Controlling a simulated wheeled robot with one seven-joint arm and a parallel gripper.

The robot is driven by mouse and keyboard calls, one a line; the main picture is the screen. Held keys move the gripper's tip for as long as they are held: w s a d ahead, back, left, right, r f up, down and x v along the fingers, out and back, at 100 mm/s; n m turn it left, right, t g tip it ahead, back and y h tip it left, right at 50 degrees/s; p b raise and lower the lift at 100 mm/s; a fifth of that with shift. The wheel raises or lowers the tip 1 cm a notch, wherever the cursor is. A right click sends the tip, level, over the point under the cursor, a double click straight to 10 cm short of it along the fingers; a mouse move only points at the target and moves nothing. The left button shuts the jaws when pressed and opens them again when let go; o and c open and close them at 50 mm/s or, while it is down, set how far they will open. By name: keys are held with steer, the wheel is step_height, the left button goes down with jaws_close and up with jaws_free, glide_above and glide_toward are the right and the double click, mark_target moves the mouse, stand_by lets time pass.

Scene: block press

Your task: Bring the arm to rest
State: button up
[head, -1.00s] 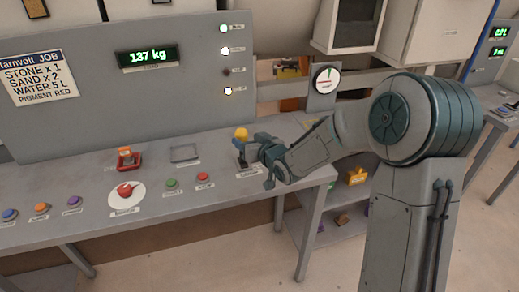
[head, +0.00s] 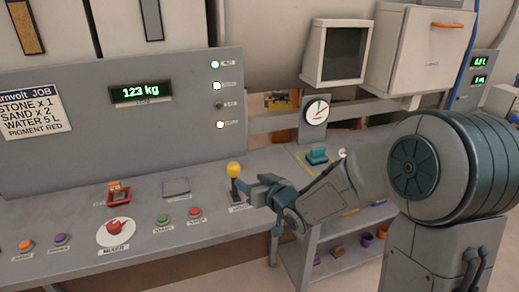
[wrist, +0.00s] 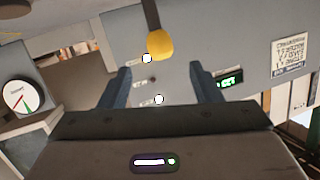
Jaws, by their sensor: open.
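My arm reaches in from the right in the head view. My gripper (head: 262,188) is open and empty, just right of a lever with a yellow knob (head: 234,169) on the grey console. In the wrist view the two fingers (wrist: 160,86) stand wide apart. The yellow knob (wrist: 160,43) shows beyond them, in the gap between their tips, with nothing gripped. The lever looks about upright in the head view. I cannot tell whether a finger touches it.
A display (head: 141,92) reads 123 kg. A round gauge (head: 316,112) and a teal object (head: 317,156) are at the right.

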steer(key=s+d+m+g+h, duration=0.1)
steer(key=s+d+g+h, duration=0.1)
steer(key=s+d+h, duration=0.35)
steer(key=s+d+m+g+h, duration=0.1)
steer(key=s+d+m+h, duration=0.15)
steer(key=d, duration=0.65)
steer(key=s+d+m+g, duration=0.1)
steer(key=s+d+g, duration=0.1)
steer(key=s, duration=0.7)
steer(key=s+d+r+m+g+h, duration=0.1)
steer(key=s+d+g, duration=0.2)
steer(key=s, duration=0.6)
steer(key=shift+s+d+r+g+p, duration=0.15)
steer(key=shift+s+r+g+p, duration=0.2)
steer(key=shift+g, duration=0.35)
steer(key=shift+f, duration=0.1)
